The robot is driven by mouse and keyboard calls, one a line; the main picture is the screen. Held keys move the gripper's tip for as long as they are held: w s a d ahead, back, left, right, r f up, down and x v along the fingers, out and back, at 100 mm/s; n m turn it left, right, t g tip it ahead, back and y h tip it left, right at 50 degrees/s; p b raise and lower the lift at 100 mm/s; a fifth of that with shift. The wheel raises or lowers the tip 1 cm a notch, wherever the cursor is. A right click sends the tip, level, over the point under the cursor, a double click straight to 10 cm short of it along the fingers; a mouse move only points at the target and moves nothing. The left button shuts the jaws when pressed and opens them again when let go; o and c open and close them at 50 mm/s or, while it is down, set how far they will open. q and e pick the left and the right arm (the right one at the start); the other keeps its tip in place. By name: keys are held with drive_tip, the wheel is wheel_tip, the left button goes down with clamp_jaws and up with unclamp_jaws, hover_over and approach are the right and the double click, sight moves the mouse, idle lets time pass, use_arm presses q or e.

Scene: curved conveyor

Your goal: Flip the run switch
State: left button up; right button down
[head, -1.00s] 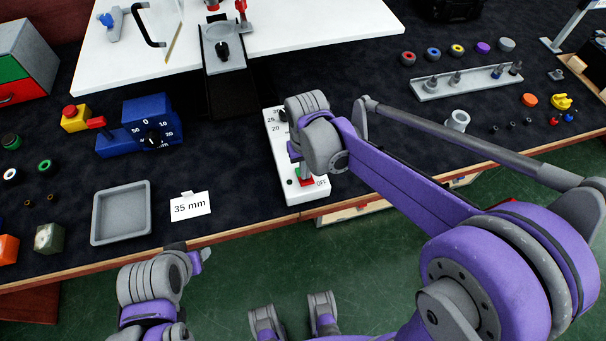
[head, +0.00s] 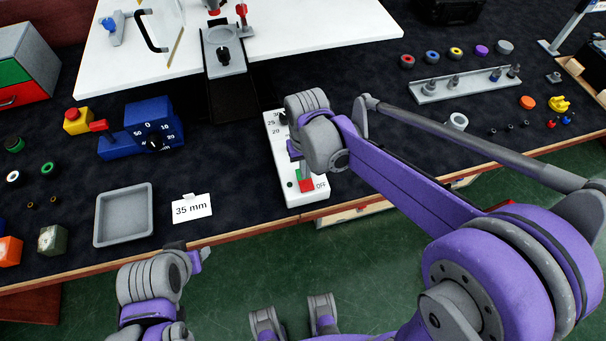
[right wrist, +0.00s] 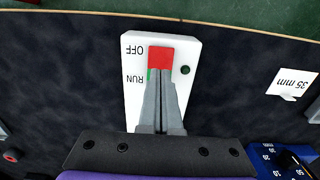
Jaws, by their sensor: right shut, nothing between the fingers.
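The run switch (right wrist: 159,58) is a rocker on a white control box (right wrist: 132,100), with a red half by OFF and a green half by RUN. The box also shows in the head view (head: 318,195) at the table's front edge, partly hidden by my right wrist. My right gripper (right wrist: 160,73) is shut and empty. Its fingertips point down over the switch and cover most of the green half; I cannot tell whether they touch it. A dark green round lamp (right wrist: 185,70) sits beside the switch. My left arm is low at left in the head view; its fingers are not clear.
A 35 mm card (head: 192,208) and a grey tray (head: 150,215) lie left of the box. A blue unit (head: 125,146) with a dial and a yellow-and-red button (head: 77,121) stand farther left. A grey rail (head: 450,95) with several pegs is at right.

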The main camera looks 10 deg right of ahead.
sight(306, 182)
wheel_tip(306, 182, up, 4)
drive_tip(key=p, duration=0.2)
drive_tip(key=shift+r+p, duration=0.25)
drive_tip(key=shift+p, duration=0.05)
idle(0.4)
drive_tip(key=s+d+r+t, duration=0.1)
drive_tip(key=s+d+t, duration=0.1)
drive_tip(key=s, duration=0.5)
drive_tip(key=s+d+t+p, duration=0.1)
drive_tip(key=s+d+t, duration=0.2)
drive_tip(key=s, duration=0.4)
drive_tip(key=shift+d+r, duration=0.35)
drive_tip(key=shift+d, duration=0.45)
